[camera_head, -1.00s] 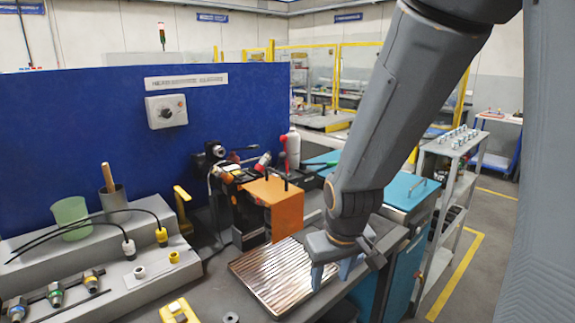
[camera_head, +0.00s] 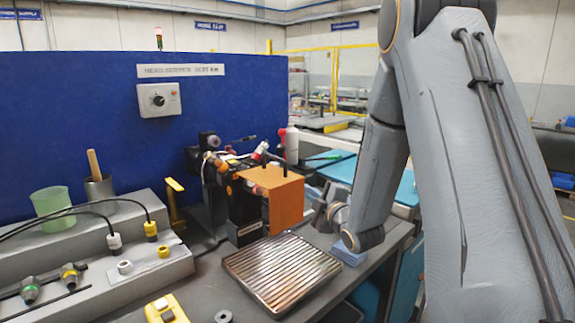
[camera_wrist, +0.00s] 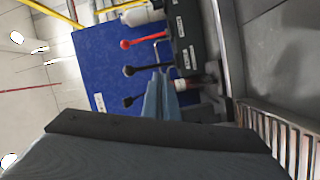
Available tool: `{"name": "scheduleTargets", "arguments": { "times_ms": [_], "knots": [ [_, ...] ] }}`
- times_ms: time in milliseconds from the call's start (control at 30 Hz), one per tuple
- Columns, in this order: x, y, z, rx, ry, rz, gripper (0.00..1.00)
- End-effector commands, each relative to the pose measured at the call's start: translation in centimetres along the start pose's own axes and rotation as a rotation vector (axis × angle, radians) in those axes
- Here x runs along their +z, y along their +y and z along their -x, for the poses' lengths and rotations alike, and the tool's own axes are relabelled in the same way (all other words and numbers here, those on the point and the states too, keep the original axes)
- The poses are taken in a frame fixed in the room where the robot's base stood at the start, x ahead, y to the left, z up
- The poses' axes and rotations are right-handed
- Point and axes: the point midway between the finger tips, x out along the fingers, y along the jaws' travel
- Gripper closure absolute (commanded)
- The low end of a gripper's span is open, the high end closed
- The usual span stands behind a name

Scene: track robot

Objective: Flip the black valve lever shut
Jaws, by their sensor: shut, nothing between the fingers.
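The dark valve block (camera_wrist: 188,32) shows in the wrist view with a red-knobbed lever (camera_wrist: 125,44) and two black-knobbed levers (camera_wrist: 128,71) and (camera_wrist: 128,102). I cannot tell which black one is the valve lever. My gripper (camera_wrist: 158,82) is shut and empty, its blue-grey fingers pointing towards the block. In the picture its tips lie close to the black levers; contact cannot be told. Two thin black levers (camera_head: 284,164) rise above the cover.
A ribbed metal tray (camera_head: 283,268) lies on the bench in front of the cover. A blue block (camera_head: 348,254) is below my wrist. A blue panel (camera_head: 90,130) stands behind. A grey stepped rack (camera_head: 150,275) with fittings fills the left side.

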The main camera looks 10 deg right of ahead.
Motion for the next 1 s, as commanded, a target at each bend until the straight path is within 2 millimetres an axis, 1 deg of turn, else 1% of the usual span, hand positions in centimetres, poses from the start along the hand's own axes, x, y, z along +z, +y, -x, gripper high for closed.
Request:
{"name": "scheduleTargets", "arguments": {
  "times_ms": [33, 200, 400, 833, 933, 1000],
  "knots": [
    [0.4, -0.1, -0.3, 0.049, 0.034, 0.044, 1.0],
    [0.1, 1.0, -0.3, 0.212, 0.132, 0.177, 1.0],
    [-0.1, 1.8, 0.3, 0.323, 0.182, 0.255, 1.0],
    [-0.2, 2.1, 0.5, 0.345, 0.191, 0.27, 1.0],
    [-0.3, 2.3, 0.1, 0.345, 0.192, 0.27, 1.0],
    [-0.6, 2.5, -0.6, 0.346, 0.194, 0.269, 1.0]
  ]
}}
